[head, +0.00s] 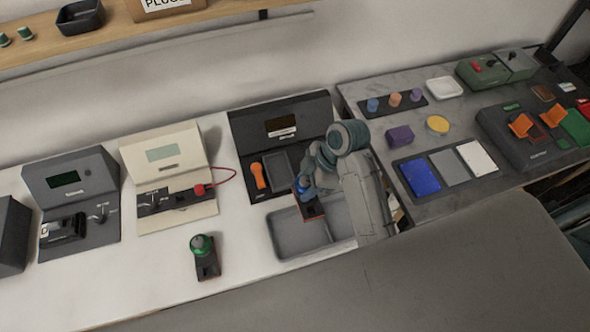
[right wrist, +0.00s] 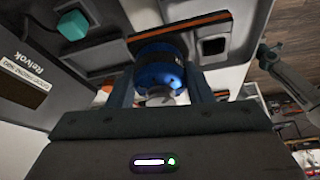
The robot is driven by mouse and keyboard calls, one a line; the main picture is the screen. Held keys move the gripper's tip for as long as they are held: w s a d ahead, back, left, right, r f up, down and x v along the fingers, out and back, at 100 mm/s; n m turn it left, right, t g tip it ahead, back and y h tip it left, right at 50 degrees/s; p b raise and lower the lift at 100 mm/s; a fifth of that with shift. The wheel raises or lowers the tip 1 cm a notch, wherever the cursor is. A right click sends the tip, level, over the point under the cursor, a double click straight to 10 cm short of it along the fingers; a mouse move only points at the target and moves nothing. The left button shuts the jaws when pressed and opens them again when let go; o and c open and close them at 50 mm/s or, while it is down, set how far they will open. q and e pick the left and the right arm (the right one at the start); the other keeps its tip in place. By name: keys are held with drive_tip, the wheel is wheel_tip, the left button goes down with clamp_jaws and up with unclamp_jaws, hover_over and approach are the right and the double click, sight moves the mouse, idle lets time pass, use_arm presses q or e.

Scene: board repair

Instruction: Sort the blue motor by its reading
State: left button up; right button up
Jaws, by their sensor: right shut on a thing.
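The blue motor (head: 301,184) shows as a small blue patch at my right gripper (head: 308,190) in the head view. A brown-edged dark piece (head: 314,209) is just below it. In the right wrist view the blue motor (right wrist: 160,72) sits between the two fingers of my right gripper (right wrist: 160,88), which is shut on it. A dark station (head: 280,129) with a small display stands behind the gripper; its reading is too small to tell. A grey two-part tray (head: 287,246) lies in front, partly hidden by my right arm. My left gripper is out of view.
A cream station (head: 163,152) and a grey station (head: 70,178) stand further left. The grey table at right holds a blue, grey and white panel (head: 449,170) and several small parts.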

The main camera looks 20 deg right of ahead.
drive_tip(key=shift+s+d+r, duration=0.15)
drive_tip(key=shift+s+d, duration=0.05)
drive_tip(key=shift+s, duration=0.6)
drive_tip(key=shift+r+p, duration=0.6)
drive_tip(key=shift+p, duration=0.35)
